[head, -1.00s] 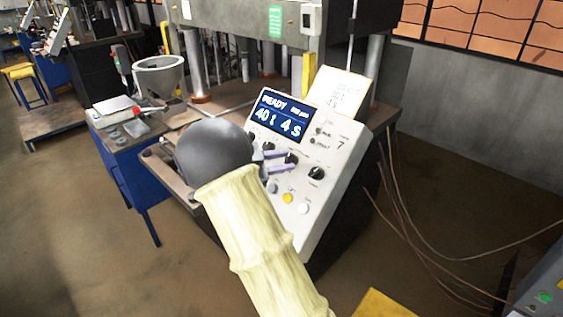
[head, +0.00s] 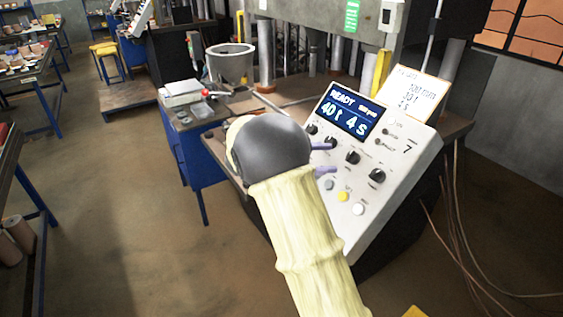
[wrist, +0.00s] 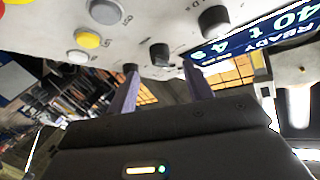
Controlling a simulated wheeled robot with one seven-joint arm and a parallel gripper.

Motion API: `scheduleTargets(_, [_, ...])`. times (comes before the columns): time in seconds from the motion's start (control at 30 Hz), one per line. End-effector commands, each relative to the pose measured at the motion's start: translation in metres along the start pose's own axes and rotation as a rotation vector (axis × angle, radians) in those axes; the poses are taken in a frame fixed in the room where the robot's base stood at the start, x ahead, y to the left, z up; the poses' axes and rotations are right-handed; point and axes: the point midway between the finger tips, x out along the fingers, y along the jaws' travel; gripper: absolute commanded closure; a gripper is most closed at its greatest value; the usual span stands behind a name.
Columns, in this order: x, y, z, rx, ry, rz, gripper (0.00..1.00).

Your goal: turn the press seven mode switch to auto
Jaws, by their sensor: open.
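The press seven control panel (head: 400,170) is a tilted pale box marked 7, with a blue screen reading READY, 40 t, 4 s. A row of black knobs crosses it below the screen. My gripper (head: 334,158) is open and empty, its two purple fingers pointing at the panel. The third knob from the left (head: 352,157) lies just beyond the fingertips, apart from them in the head view. In the wrist view a dark knob (wrist: 160,54) shows between the fingertips (wrist: 160,68). Knob labels are too small to read, so I cannot tell which is the mode switch.
Grey, yellow (head: 343,196) and white buttons sit low on the panel, close to my fingers. A card (head: 415,92) stands behind the panel. A blue bench (head: 195,150) with a grey hopper (head: 231,64) is at left. Cables hang at right.

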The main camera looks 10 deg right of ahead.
Motion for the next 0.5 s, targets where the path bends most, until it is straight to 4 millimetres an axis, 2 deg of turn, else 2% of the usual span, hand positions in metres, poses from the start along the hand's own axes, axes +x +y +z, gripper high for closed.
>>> scheduleTargets(0.1, [-0.026, 0.001, 0.004, 0.001, -0.004, -0.004, 0.49])
scheduleTargets(0.5, [-0.103, 0.001, 0.003, 0.0, -0.003, -0.001, 0.49])
